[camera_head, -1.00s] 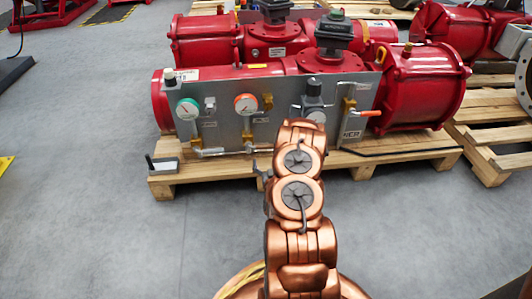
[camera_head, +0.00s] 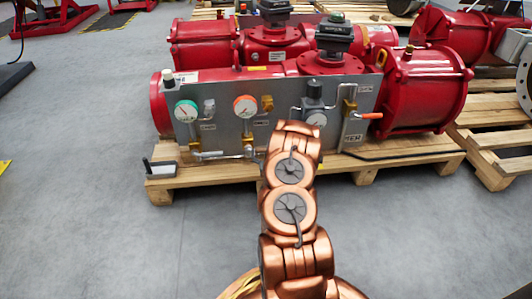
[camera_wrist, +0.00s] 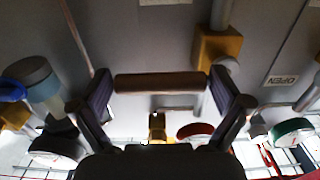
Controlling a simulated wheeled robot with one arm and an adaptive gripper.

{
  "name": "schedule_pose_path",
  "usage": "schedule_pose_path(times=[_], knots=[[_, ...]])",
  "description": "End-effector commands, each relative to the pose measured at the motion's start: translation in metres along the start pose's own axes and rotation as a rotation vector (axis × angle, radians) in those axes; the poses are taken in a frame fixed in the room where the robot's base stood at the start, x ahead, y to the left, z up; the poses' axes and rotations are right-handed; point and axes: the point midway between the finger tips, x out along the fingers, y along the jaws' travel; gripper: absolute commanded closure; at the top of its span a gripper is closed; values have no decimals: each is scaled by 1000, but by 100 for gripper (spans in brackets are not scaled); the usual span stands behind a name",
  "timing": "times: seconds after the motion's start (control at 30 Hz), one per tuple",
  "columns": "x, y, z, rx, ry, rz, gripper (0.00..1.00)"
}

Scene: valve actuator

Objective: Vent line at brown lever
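In the wrist view a brown lever handle (camera_wrist: 160,83) lies crosswise between the two fingers of my gripper (camera_wrist: 160,90). The fingers are spread wide, one near each end of the handle; I cannot tell whether they touch it. A brass valve block (camera_wrist: 217,48) and an upside-down OPEN label (camera_wrist: 282,80) are close by. In the head view my arm reaches to the lower middle of the grey panel (camera_head: 225,125) on the red actuator (camera_head: 425,95). My arm hides the brown lever and most of the gripper there.
A green-rimmed gauge (camera_head: 186,110), an orange-rimmed gauge (camera_head: 245,106) and a regulator (camera_head: 314,95) stand out from the panel. An orange-red lever (camera_head: 370,116) is at its right. The actuator rests on a wooden pallet (camera_head: 225,180). Grey floor (camera_head: 90,220) is clear at front left.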

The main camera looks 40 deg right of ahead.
Motion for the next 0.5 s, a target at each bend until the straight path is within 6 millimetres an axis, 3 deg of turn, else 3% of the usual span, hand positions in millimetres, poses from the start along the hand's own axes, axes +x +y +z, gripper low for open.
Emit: schedule_pose_path(times=[0.07, 0.5], knots=[[0, 0, 0, 0, 0, 0, 10], [0, 0, 0, 0, 0, 0, 56]])
